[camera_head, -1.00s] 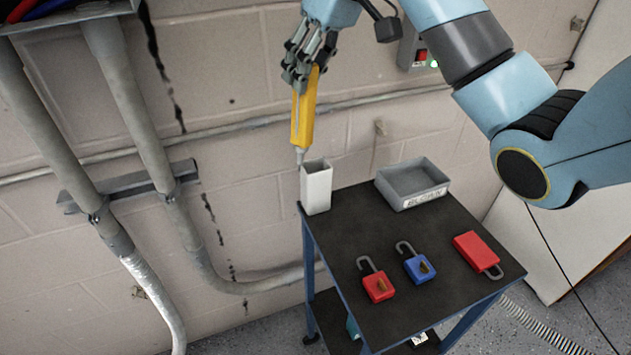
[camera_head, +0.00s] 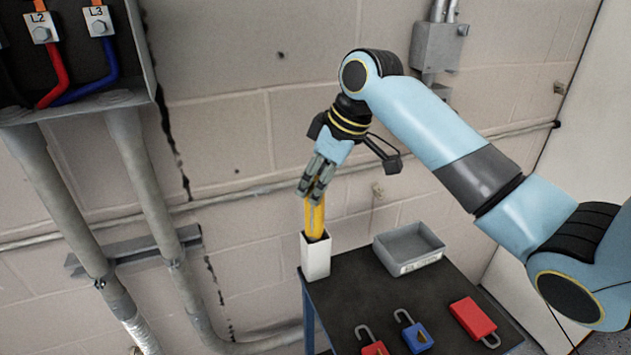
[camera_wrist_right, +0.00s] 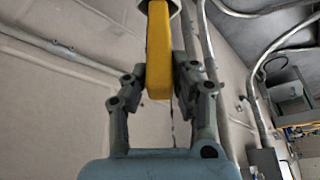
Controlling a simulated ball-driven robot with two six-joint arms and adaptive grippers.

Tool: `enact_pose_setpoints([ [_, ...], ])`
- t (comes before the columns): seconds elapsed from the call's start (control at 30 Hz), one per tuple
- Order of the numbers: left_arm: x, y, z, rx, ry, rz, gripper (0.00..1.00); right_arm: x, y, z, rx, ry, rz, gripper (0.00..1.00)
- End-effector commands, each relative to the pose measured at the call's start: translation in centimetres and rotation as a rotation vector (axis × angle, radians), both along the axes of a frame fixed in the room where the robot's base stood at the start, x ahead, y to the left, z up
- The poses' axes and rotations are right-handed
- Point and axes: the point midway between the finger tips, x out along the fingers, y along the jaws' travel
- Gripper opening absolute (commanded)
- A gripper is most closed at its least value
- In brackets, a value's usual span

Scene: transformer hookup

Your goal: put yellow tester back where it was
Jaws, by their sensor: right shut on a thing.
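The yellow tester (camera_head: 315,220) stands upright with its lower end inside the white square holder (camera_head: 315,258) at the back left corner of the cart. My right gripper (camera_head: 314,192) is shut on the tester's upper part, above the holder's rim. In the right wrist view the tester (camera_wrist_right: 158,50) sits between the two fingers of my right gripper (camera_wrist_right: 160,82), and its far end meets the pale holder at the top edge. The tester's tip is hidden inside the holder. My left gripper is not in view.
An open cabinet (camera_head: 75,60) with red and blue cables is at upper left. Conduits (camera_head: 150,180) run down the wall.

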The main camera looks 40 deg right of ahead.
Motion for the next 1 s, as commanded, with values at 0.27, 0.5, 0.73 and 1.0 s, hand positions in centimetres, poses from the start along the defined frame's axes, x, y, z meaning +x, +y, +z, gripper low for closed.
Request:
enact_pose_setpoints([
  [0.27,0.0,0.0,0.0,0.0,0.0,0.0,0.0,0.0,0.0,-0.1,0.001,-0.001,0.0,0.0],
  [0.5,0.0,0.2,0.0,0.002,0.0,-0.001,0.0,0.0,0.0,-0.1,0.001,-0.001,0.0,0.49],
  [0.73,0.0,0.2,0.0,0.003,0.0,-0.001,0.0,0.0,0.0,0.0,0.001,-0.001,0.0,0.49],
  [1.0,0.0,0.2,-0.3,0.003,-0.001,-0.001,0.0,-1.1,-0.9,3.5,-0.005,-0.005,0.001,0.49],
])
